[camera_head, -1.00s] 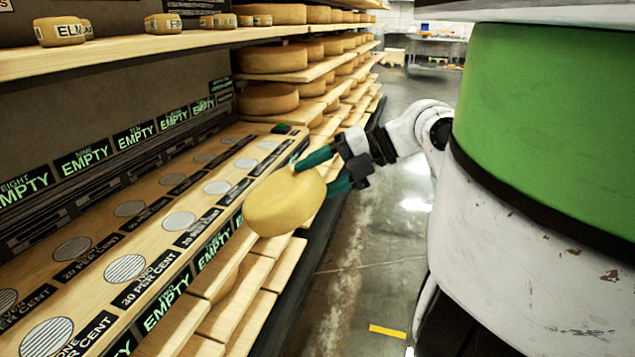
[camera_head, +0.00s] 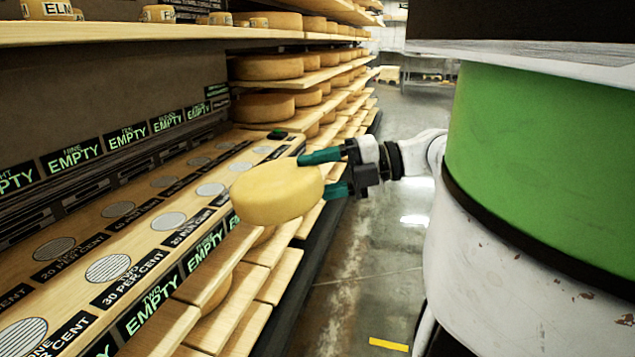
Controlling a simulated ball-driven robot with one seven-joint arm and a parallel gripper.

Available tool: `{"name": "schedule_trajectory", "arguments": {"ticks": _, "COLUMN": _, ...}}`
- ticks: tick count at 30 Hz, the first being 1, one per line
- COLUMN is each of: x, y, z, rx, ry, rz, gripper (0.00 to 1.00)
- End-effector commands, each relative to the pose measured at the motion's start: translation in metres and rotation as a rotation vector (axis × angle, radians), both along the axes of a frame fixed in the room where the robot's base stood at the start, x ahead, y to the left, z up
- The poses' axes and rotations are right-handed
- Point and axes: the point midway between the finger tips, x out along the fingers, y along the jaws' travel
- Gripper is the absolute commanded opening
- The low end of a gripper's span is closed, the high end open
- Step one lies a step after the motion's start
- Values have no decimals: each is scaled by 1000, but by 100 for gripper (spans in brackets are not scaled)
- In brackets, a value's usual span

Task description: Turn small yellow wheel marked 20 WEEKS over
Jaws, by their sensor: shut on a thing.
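A yellow cheese wheel (camera_head: 277,194) is held in the air over the front edge of the slotted wooden shelf. It lies close to level, tilted slightly, with its plain upper face and rim showing. I see no 20 WEEKS mark on it; its underside is hidden. My gripper (camera_head: 322,174) comes in from the right. Its two green fingers are shut on the wheel's right side, and the fingertips are partly hidden by the wheel.
The wooden shelf (camera_head: 140,243) below has round grilled spots with percent labels and EMPTY signs. Larger wheels (camera_head: 268,67) fill racks behind. Small labelled wheels (camera_head: 47,9) stand on the upper shelf (camera_head: 120,34). The aisle floor (camera_head: 370,270) on the right is clear.

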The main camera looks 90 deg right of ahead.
Motion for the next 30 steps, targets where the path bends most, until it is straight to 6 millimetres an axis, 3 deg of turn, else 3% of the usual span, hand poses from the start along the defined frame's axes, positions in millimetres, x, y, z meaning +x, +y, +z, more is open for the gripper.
{"name": "schedule_trajectory", "arguments": {"ticks": 30, "x": -5, "y": 0, "z": -14, "rx": 11, "ry": -229, "rz": -2, "gripper": 0}}
